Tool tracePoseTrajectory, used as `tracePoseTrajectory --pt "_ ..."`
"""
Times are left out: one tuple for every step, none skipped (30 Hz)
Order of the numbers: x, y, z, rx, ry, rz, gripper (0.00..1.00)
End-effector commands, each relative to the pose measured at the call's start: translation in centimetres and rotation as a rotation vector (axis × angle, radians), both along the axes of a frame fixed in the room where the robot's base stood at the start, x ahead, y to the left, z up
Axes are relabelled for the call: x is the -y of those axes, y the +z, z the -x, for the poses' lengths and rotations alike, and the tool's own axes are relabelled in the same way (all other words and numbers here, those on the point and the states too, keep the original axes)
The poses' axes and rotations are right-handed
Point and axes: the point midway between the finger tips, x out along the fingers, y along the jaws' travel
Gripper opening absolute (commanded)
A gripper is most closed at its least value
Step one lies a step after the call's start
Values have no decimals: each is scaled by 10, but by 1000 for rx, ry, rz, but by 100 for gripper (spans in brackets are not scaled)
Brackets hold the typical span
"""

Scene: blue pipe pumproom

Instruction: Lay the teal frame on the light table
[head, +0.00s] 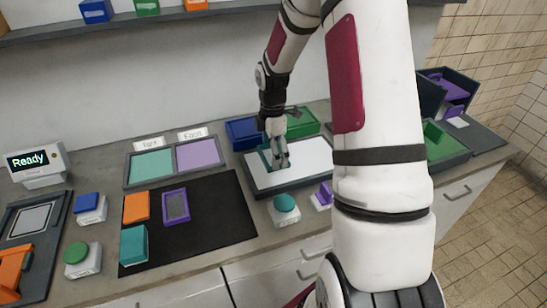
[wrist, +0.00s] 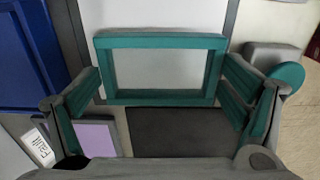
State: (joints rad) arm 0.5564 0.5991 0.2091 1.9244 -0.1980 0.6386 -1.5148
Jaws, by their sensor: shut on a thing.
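The teal frame (wrist: 160,97) is a rectangular ring, seen in the wrist view between the fingers of my gripper (wrist: 162,72). The fingers are shut on its two short sides. In the head view my gripper (head: 279,160) points down over the left part of the light table, and a teal bit of the frame (head: 266,158) shows beside it. The light table (head: 318,172) is a white panel in a dark surround; its white surface (wrist: 165,15) also shows behind the frame in the wrist view. I cannot tell whether the frame touches the panel.
A blue bin (head: 243,133) and a green bin (head: 303,122) stand behind the light table. A teal-topped button box (head: 285,208) stands in front. A tray with teal and purple panes (head: 152,165) and a black mat (head: 215,225) lie to the left.

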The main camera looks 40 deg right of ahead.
Motion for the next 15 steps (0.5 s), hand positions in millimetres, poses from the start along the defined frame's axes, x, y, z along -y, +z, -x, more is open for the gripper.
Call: tracePoseTrajectory --pt "2 0 -2 1 -1 0 62" --pt "3 0 -3 1 -1 0 62" --pt "5 -1 -5 1 -1 0 62" --pt "8 -1 -7 2 -2 1 62" --pt "8 -4 -7 0 -1 0 62" --pt "7 -11 -6 -4 0 -2 62" --pt "7 -15 -6 -3 0 -1 62" --pt "6 -20 -6 -3 0 -2 62" --pt "6 -26 -6 -4 0 -2 62" --pt "7 -30 -6 -2 0 -2 62" --pt "7 -33 -6 -1 0 0 62" --pt "7 -35 -6 -1 -1 0 62" --pt "7 -36 -6 0 -1 0 62" --pt "7 -36 -7 1 -1 0 62" --pt "7 -36 -7 1 -1 0 62"
